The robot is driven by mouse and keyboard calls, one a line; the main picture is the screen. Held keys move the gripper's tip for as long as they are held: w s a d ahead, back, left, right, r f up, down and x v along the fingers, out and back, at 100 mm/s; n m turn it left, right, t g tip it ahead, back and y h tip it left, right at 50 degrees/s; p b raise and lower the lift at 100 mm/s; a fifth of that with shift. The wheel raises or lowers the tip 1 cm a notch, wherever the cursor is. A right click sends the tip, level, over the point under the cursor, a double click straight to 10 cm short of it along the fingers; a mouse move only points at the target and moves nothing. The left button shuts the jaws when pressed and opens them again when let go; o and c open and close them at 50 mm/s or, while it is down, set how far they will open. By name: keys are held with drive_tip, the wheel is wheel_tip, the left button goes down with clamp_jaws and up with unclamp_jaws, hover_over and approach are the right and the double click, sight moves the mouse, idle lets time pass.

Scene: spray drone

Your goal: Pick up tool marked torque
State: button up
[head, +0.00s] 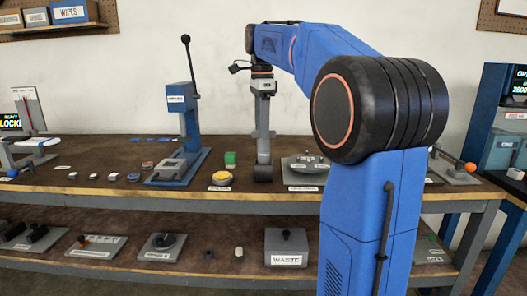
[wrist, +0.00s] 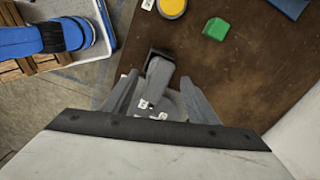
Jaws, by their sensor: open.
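My gripper (head: 263,135) points down over the front of the upper bench shelf, left of a round grey dock (head: 306,164) with small white labels. In the wrist view the two grey fingers of my gripper (wrist: 158,78) are apart. A grey piece with a dark end (wrist: 160,70) shows between them. In the head view a dark blocky end (head: 263,173) shows right below the gripper. I cannot tell whether this piece is the torque tool or whether the fingers touch it. The dock also shows partly behind the fingers in the wrist view (wrist: 171,104). Its labels are too small to read.
A yellow button (head: 221,178) and a green block (head: 230,158) lie just left of my gripper. A blue lever press (head: 188,130) stands further left. A WASTE box (head: 289,247) is on the lower shelf. The wall (head: 215,80) is close behind the bench.

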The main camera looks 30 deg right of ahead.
sight(263, 144)
drive_tip(key=shift+s+d+f, duration=0.1)
drive_tip(key=shift+s+f, duration=0.05)
drive_tip(key=shift+f, duration=1.4)
drive_tip(key=shift+s+d+f, duration=0.1)
drive_tip(key=shift+f, duration=1.4)
drive_tip(key=shift+c, duration=0.6)
drive_tip(key=c, duration=1.1)
drive_tip(key=shift+c, duration=0.2)
